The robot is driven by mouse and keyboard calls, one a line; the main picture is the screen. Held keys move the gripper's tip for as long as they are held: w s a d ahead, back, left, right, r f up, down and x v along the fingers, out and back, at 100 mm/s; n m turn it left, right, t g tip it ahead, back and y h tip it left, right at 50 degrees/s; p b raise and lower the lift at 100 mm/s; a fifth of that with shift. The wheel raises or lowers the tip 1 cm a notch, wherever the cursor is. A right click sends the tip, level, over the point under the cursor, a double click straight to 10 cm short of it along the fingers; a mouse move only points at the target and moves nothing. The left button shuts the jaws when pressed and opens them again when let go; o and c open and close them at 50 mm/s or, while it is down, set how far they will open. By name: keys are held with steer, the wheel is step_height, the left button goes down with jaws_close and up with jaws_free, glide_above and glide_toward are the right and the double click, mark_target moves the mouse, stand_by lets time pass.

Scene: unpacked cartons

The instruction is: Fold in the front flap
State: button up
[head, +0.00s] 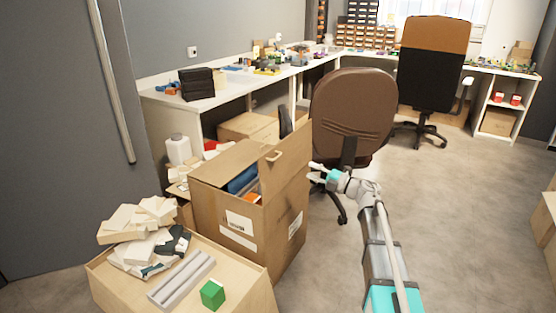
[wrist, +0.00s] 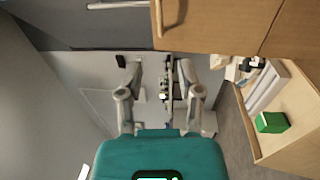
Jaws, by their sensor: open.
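A tall brown carton (head: 262,232) stands open in the middle of the head view, with a blue item (head: 243,179) and other things inside. A flap with a hand hole (head: 290,155) stands up along its right side. Another flap (head: 222,164) shows on its left side. My gripper (head: 316,172) is just right of the upright flap, apart from it as far as I can tell. In the wrist view my gripper (wrist: 158,95) is open and empty, with cardboard with a hand hole (wrist: 215,24) beyond the fingertips at the top.
A low box (head: 240,275) in front of the carton bears a green block (head: 212,295), grey rails (head: 181,279) and a pile of pale pieces (head: 143,235). A brown office chair (head: 352,110) stands close behind my gripper. The floor (head: 470,210) to the right is clear.

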mark_target(278, 156)
steer(key=shift+w+a, duration=0.1)
steer(key=p+x, duration=0.1)
steer(key=x, duration=1.2)
steer(key=shift+a+r+p, duration=0.1)
steer(key=shift+a+p, duration=0.15)
steer(key=shift+p, duration=0.1)
jaws_close()
